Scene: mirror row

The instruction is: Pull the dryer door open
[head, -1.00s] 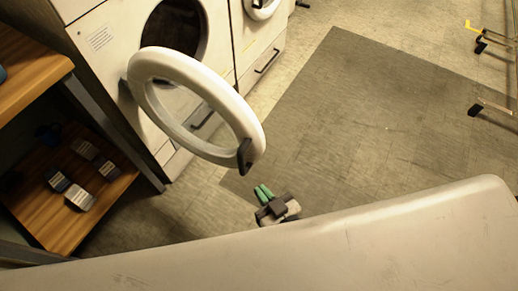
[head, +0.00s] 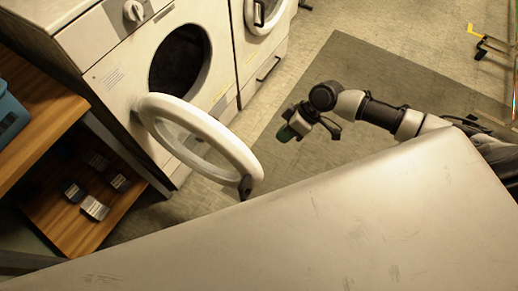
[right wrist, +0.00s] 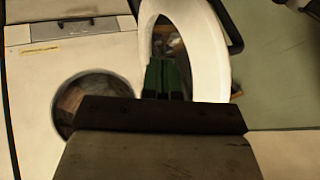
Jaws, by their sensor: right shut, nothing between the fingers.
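The dryer (head: 115,75) is a white machine with a round dark opening (head: 180,62). Its door, a white ring (head: 225,142), stands swung out from the front, with a dark handle (head: 246,187) on its free edge. My right gripper (head: 286,133), with green fingers, is shut and empty, to the right of the door and apart from the handle. In the right wrist view the green fingers (right wrist: 166,78) show in front of the door ring (right wrist: 213,55), and the dryer's opening (right wrist: 68,103) is at left. My left gripper is not in view.
A second white machine (head: 262,60) stands beside the dryer. A wooden shelf (head: 60,125) with a blue bin (head: 10,112) is at left. A wheeled metal rack (head: 482,50) is at the far right.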

